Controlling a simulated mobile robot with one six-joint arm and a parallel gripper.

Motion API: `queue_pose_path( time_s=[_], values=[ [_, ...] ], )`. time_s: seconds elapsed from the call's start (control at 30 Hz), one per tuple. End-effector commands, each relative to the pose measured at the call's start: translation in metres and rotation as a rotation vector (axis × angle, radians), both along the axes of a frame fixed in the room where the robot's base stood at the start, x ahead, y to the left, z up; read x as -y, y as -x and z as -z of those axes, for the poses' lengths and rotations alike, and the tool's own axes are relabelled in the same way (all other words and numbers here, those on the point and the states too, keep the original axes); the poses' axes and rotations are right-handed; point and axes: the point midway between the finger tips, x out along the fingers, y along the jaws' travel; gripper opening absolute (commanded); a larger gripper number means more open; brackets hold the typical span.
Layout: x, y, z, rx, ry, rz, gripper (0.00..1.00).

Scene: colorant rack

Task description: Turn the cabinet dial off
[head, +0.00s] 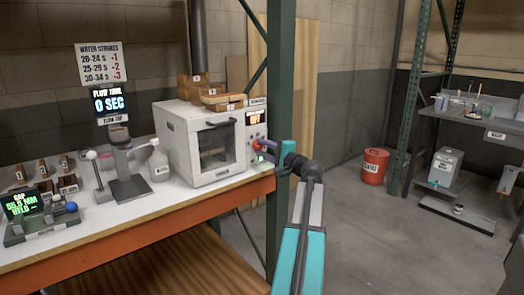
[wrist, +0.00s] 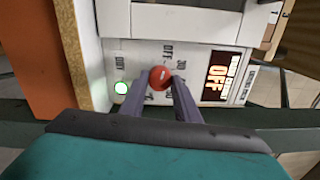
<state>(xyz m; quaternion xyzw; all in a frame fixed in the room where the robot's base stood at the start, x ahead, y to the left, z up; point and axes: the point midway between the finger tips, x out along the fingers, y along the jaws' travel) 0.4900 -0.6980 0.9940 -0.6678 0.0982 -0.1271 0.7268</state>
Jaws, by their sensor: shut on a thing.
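The white cabinet (head: 205,150) stands on the bench in the head view, with its window door facing forward and its control panel on the right side. In the wrist view its dial, a round red knob (wrist: 160,76), sits on the panel among printed labels. The display (wrist: 220,76) reads OFF. My gripper (wrist: 159,86) is shut on the red knob, with one finger on each side of it. In the head view my gripper (head: 268,149) reaches the panel from the right, and the fingers are hard to make out.
A green rack post (head: 281,70) stands close beside my arm. Wooden boxes (head: 195,85) sit on the cabinet. A red bucket (head: 374,166) is on the floor.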

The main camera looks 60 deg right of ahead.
Motion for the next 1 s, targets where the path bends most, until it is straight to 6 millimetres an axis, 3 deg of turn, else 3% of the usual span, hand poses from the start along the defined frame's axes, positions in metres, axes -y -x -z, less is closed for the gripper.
queue_pose_path(
  time_s=[0.13,0.17,0.27,0.67,1.0],
  values=[
    [0.0,-0.002,-0.003,0.006,0.001,-0.001,0.06],
    [0.0,-0.002,-0.003,0.006,0.001,-0.001,0.3],
    [0.0,-0.002,-0.003,0.005,0.001,-0.001,0.47],
    [-0.001,0.002,-0.001,0.001,-0.001,0.001,0.48],
    [-0.011,0.031,0.001,0.001,-0.001,0.002,0.48]
  ],
)
